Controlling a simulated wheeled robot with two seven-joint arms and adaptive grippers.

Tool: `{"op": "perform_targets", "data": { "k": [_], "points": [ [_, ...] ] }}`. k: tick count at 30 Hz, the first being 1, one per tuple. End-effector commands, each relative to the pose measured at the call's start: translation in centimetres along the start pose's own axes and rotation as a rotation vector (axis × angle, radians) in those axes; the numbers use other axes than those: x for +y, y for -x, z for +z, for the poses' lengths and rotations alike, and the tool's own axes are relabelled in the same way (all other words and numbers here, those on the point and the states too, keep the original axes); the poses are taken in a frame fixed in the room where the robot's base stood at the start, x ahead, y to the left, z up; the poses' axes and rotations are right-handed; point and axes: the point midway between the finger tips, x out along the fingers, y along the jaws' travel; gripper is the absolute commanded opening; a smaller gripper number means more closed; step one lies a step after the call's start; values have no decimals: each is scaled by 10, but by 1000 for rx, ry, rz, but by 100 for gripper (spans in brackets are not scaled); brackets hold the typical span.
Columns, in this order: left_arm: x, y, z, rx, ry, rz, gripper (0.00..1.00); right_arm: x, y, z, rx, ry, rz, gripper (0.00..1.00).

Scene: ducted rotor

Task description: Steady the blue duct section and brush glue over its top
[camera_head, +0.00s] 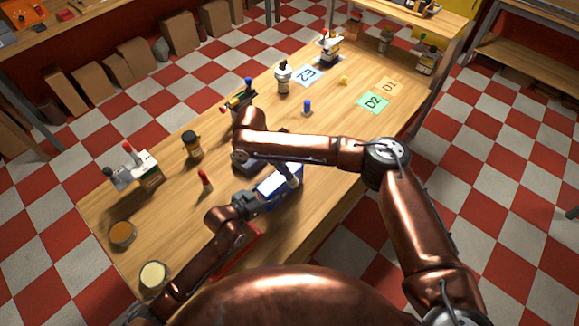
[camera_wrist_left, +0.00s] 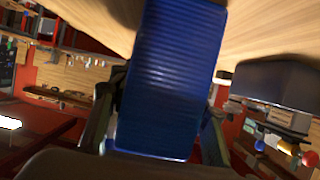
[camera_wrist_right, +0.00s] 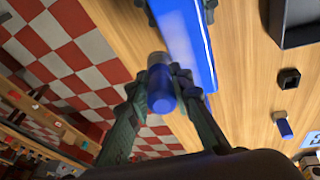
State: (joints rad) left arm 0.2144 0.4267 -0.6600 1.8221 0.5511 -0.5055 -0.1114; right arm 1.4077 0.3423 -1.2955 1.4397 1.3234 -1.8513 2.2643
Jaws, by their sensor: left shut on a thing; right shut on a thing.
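The blue duct section (camera_head: 268,190) lies on the wooden bench near its front edge, partly hidden by my arms. My left gripper (camera_head: 252,203) is shut on its near end; the left wrist view shows the ribbed blue duct section (camera_wrist_left: 172,75) between the fingers. My right gripper (camera_head: 291,181) is over the duct's right part, shut on a short cylinder with a grey body and blue end (camera_wrist_right: 161,88), which looks like the brush. In the right wrist view it is in front of the edge of the duct section (camera_wrist_right: 188,42). Whether its tip touches the duct is hidden.
A dark tray (camera_head: 243,163) sits just behind the duct. A red-topped bottle (camera_head: 206,182), an orange jar (camera_head: 192,146) and a blue-topped piece (camera_head: 307,107) stand around. Two round pots (camera_head: 122,234) (camera_head: 153,276) are at the left end.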

Motion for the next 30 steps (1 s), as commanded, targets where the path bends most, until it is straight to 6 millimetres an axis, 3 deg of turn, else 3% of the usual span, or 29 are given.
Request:
{"op": "perform_targets", "data": {
  "k": [25, 30],
  "points": [
    [2, 0, 0, 0, 1, 3, 15, 9, 25, 72, -2, 2, -4, 0],
    [2, 0, 0, 0, 1, 3, 15, 16, 58, 60, 0, 0, -6, 0]
  ]
}}
